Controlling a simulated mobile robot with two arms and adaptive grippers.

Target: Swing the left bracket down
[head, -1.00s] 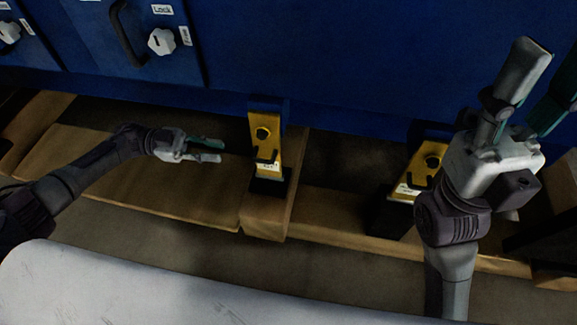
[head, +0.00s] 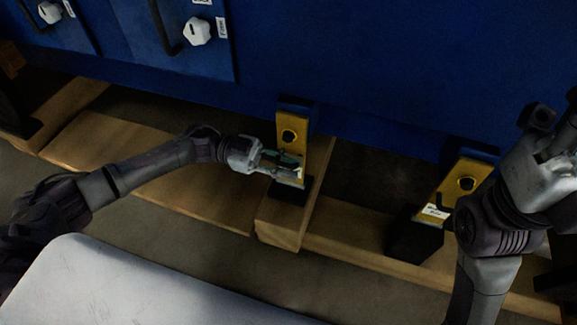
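The left bracket (head: 292,130) is a yellow upright plate with a dark round hole, on the lower edge of the blue cabinet above a wooden beam. My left gripper (head: 296,167) is at its lower part, with the fingers over the bracket's label and hook area. Whether the fingers touch or grip it cannot be told. A second yellow bracket (head: 466,183) stands to the right, with a white label at its lower part. My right gripper's body shows at the right edge, raised in front of the cabinet; its fingertips are out of frame.
The blue cabinet (head: 370,70) fills the back, with white knobs (head: 197,31) and black handles at upper left. Wooden beams (head: 170,185) run along the floor below. A light grey surface (head: 130,290) of unclear kind lies in the foreground.

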